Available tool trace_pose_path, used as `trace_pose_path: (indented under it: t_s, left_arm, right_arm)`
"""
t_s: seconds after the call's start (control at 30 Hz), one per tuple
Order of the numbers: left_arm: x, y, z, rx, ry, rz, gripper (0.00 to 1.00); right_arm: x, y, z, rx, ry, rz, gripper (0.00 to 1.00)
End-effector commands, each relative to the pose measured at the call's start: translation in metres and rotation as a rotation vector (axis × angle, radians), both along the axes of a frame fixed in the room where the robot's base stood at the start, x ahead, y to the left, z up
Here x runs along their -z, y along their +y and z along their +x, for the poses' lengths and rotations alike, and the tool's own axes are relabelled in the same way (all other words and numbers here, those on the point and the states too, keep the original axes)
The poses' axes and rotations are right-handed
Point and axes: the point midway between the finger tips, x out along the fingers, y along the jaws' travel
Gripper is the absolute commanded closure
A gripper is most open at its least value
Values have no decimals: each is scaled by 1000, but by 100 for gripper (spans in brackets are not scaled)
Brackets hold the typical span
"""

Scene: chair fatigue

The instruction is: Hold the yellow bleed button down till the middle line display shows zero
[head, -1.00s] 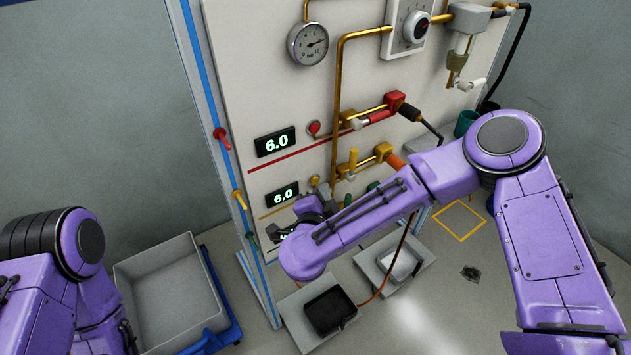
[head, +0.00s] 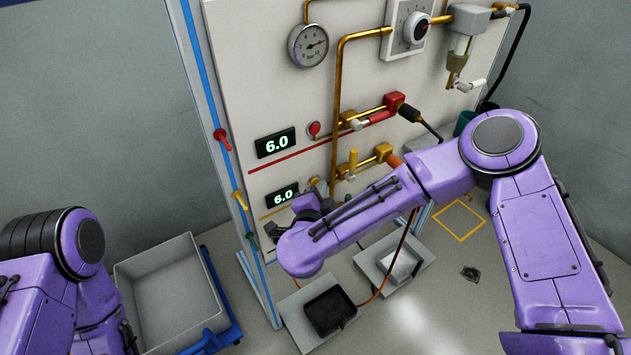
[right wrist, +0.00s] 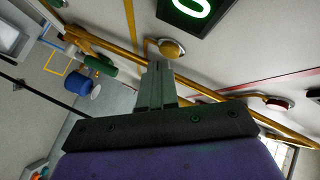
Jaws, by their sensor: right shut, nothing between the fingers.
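The middle line display (head: 283,194) on the panel reads 6.0, above a yellow stripe. The yellow bleed button (head: 314,181) sits just right of it, close to my right gripper (head: 310,204). In the right wrist view the yellow button (right wrist: 171,48) is just beyond the tips of my right gripper (right wrist: 158,66), which is shut and empty. Whether the tips touch the button I cannot tell. Part of the display (right wrist: 192,10) shows there with a green 0. My left arm is at the left; its gripper is out of view.
The upper display (head: 276,143) reads 6.0, with a red button (head: 314,129) beside it. A yellow-handled valve (head: 352,160) is on the middle line. A gauge (head: 308,45) is above.

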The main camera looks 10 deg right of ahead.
Motion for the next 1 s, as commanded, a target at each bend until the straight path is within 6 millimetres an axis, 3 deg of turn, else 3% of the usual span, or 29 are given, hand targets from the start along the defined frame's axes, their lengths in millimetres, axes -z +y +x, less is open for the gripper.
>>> trace_pose_path:
  t_s: [1.0]
  left_arm:
    - [-1,0,0,0,0,0,57]
  right_arm:
    - [0,3,7,0,0,-1,100]
